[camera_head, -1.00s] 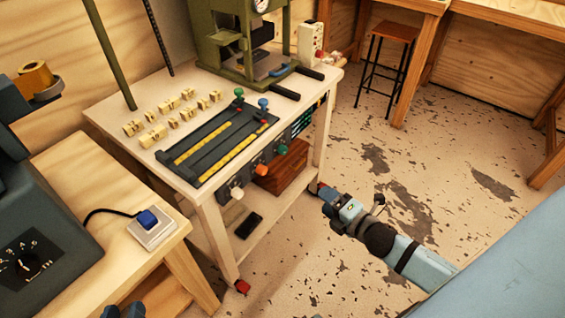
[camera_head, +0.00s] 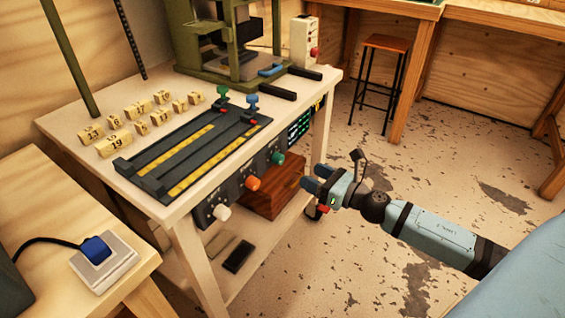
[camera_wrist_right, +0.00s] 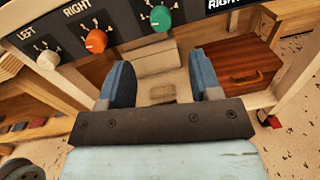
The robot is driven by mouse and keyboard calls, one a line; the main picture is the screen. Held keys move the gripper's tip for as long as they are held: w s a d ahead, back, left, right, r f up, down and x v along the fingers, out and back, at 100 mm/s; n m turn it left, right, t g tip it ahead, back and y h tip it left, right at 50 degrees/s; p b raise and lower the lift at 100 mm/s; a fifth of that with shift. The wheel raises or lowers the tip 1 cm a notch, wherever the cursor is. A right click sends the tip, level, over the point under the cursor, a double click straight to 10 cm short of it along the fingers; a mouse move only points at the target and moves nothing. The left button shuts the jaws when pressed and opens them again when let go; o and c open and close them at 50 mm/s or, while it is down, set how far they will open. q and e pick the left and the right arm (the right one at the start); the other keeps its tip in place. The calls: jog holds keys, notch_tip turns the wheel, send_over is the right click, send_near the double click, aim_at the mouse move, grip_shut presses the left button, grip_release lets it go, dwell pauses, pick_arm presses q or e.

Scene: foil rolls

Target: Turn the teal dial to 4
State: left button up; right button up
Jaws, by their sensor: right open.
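The teal dial (camera_head: 277,158) is on the dark front panel under the bench top, right of an orange dial (camera_head: 253,183) and a white dial (camera_head: 221,212). In the right wrist view the teal dial (camera_wrist_right: 160,18) shows at the top, above and beyond the fingers, with white scale marks around it; its numbers are too small to read. My right gripper (camera_head: 314,178) is open and empty, to the right of the teal dial and apart from it. Its two blue fingers (camera_wrist_right: 160,80) are spread in the right wrist view. My left gripper is not in view.
The bench top (camera_head: 72,124) carries numbered wooden blocks, a slotted dark rail plate (camera_head: 150,180) and a green press (camera_head: 187,60). A wooden box (camera_head: 275,197) sits on the shelf below the dials. A blue switch (camera_head: 96,250) is on the left table.

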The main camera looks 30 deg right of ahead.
aim_at(282, 160)
jog(key=x, duration=1)
jog(key=shift+w, duration=0.1)
jog(key=c, duration=0.9)
